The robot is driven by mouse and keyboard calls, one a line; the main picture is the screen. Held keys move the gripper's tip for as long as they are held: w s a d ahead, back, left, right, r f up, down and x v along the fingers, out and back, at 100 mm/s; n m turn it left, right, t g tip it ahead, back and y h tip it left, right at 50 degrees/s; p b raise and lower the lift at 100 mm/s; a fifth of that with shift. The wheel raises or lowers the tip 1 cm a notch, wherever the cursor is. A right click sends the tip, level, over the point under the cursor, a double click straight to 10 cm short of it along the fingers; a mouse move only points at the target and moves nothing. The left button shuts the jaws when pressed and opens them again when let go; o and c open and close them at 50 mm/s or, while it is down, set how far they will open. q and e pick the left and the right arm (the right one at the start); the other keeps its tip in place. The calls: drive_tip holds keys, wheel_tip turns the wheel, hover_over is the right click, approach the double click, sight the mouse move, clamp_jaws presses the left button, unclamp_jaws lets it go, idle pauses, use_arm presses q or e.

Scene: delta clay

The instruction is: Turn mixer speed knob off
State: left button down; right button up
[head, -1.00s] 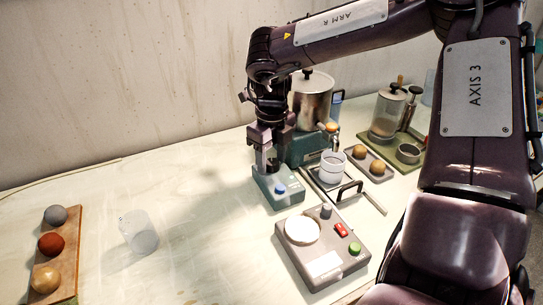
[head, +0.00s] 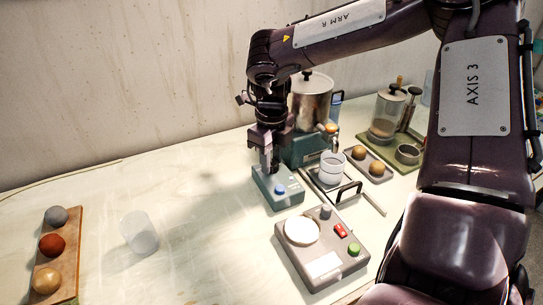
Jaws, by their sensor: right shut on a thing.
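A small teal control box (head: 284,200) with a blue button (head: 280,189) stands on the table in front of a larger teal base (head: 306,150). My right gripper (head: 269,167) points down over the back part of this box. Its fingers are close together, shut on a small dark knob that they mostly hide. The knob's setting cannot be read. A steel pot (head: 311,100) with a lid stands on the larger teal base behind the gripper. My left gripper is not in view.
A grey device (head: 322,267) with a white disc, red switch and green button stands in front. A white cup (head: 332,166), a tray of brown balls (head: 367,159) and a glass jar (head: 386,117) stand right. A clear cup (head: 139,233) and a ball rack (head: 68,257) are left.

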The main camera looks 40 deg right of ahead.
drive_tip(key=n+p, duration=0.1)
drive_tip(key=n, duration=0.2)
drive_tip(key=shift+r, duration=0.1)
drive_tip(key=n, duration=0.5)
drive_tip(key=shift+n+p, duration=0.3)
drive_tip(key=shift+p, duration=0.1)
drive_tip(key=n+p, duration=0.1)
drive_tip(key=n, duration=0.3)
drive_tip(key=shift+n+p, duration=0.45)
drive_tip(key=shift+n, duration=1.65)
drive_tip(key=shift+w, duration=0.1)
drive_tip(key=o, duration=1)
drive_tip(key=shift+c, duration=0.2)
